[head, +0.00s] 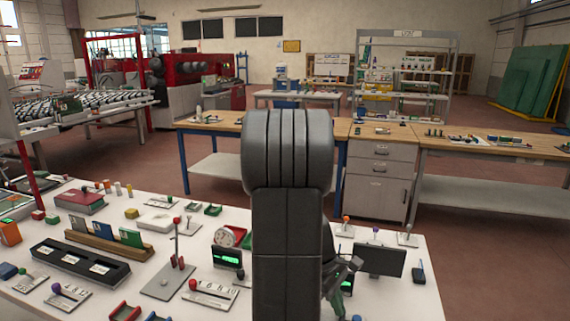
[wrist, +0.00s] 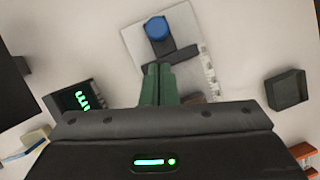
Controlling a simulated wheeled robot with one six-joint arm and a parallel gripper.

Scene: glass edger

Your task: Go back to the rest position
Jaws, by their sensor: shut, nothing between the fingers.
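My gripper (wrist: 158,68) shows in the wrist view with its green fingers together and nothing between them. It is over a pale plate that carries a blue knob (wrist: 156,28) on a dark lever, just beyond the fingertips. I cannot tell whether the fingers touch the lever. In the head view my dark arm stands upright in the middle and hides part of the white table (head: 215,288). Part of my gripper (head: 347,284) shows low, right of the arm, over this table.
A box with green digits (wrist: 80,98) and a small dark tray (wrist: 287,90) flank the gripper in the wrist view. In the head view, a lever stand (head: 168,278), a dial (head: 229,236) and a dark screen (head: 381,261) crowd the table. Workbenches (head: 210,122) stand behind; floor lies between.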

